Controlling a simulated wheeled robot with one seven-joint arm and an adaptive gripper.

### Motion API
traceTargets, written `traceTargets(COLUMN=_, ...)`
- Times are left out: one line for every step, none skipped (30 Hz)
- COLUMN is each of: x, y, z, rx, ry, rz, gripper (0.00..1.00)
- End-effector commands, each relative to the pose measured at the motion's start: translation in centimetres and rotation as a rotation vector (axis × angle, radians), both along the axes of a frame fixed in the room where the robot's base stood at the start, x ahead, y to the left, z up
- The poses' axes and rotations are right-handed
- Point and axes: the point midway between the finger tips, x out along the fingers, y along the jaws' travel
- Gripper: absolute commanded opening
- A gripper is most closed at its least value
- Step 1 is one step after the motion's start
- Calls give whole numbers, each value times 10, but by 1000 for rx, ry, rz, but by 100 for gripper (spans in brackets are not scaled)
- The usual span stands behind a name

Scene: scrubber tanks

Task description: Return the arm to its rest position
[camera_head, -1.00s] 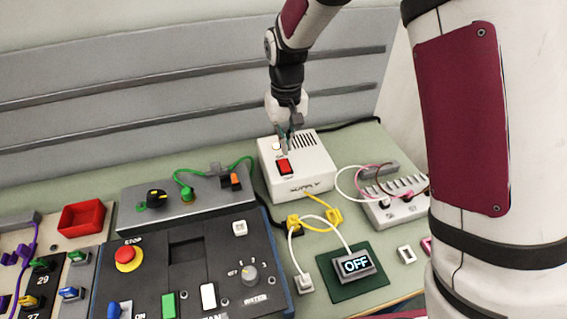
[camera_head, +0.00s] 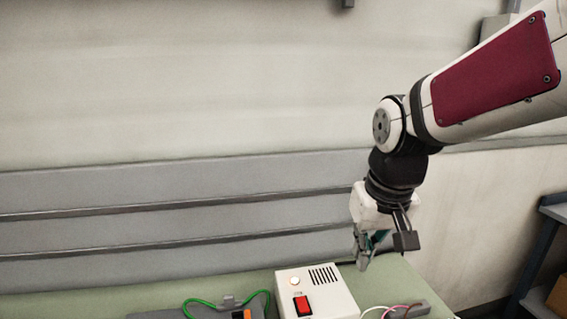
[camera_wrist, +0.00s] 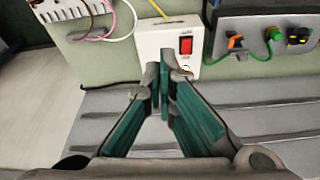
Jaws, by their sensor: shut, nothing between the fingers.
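My gripper (camera_head: 365,262) hangs from my raised arm in the head view, above and to the right of the white supply box (camera_head: 322,290). In the wrist view my gripper (camera_wrist: 161,82) has its two green-padded fingers together at the tips, with nothing between them. The supply box (camera_wrist: 160,37) shows just beyond the fingertips in that view, with its red switch (camera_wrist: 186,46). I see no contact between fingers and box.
A grey panel (camera_wrist: 250,42) with knobs and a green cable stands beside the box. A slatted grey backboard (camera_head: 170,215) runs behind the bench. A dark shelf (camera_head: 545,240) stands far right. The space above the bench is free.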

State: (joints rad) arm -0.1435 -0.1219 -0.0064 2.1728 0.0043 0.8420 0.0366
Motion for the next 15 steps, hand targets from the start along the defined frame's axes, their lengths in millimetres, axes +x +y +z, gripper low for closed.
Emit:
traceTargets(x=-15, y=-7, z=11, rx=2, ry=-28, rz=-11, gripper=0)
traceTargets(x=-23, y=-11, z=16, rx=4, ry=-42, rz=-16, gripper=0)
traceTargets(x=-34, y=-16, z=22, rx=4, ry=-59, rz=-24, gripper=0)
traceTargets(x=-42, y=-19, z=26, rx=5, ry=-71, rz=-28, gripper=0)
traceTargets(x=-51, y=-22, z=30, rx=5, ry=-85, rz=-34, gripper=0)
traceTargets(x=-62, y=-27, z=33, rx=6, ry=-102, rz=-42, gripper=0)
traceTargets(x=-70, y=-30, z=36, rx=6, ry=-116, rz=-47, gripper=0)
traceTargets(x=-79, y=-32, z=39, rx=6, ry=-130, rz=-52, gripper=0)
traceTargets(x=-90, y=-36, z=41, rx=6, ry=-147, rz=-60, gripper=0)
traceTargets(x=-97, y=-39, z=42, rx=5, ry=-159, rz=-66, gripper=0)
traceTargets(x=-105, y=-41, z=43, rx=4, ry=-171, rz=-71, gripper=0)
traceTargets(x=-114, y=-43, z=44, rx=4, ry=-184, rz=-76, gripper=0)
traceTargets(x=-120, y=-45, z=44, rx=3, ry=-195, rz=-81, gripper=0)
traceTargets(x=-126, y=-46, z=44, rx=3, ry=-204, rz=-85, gripper=0)
traceTargets(x=-132, y=-48, z=44, rx=2, ry=-215, rz=-89, gripper=0)
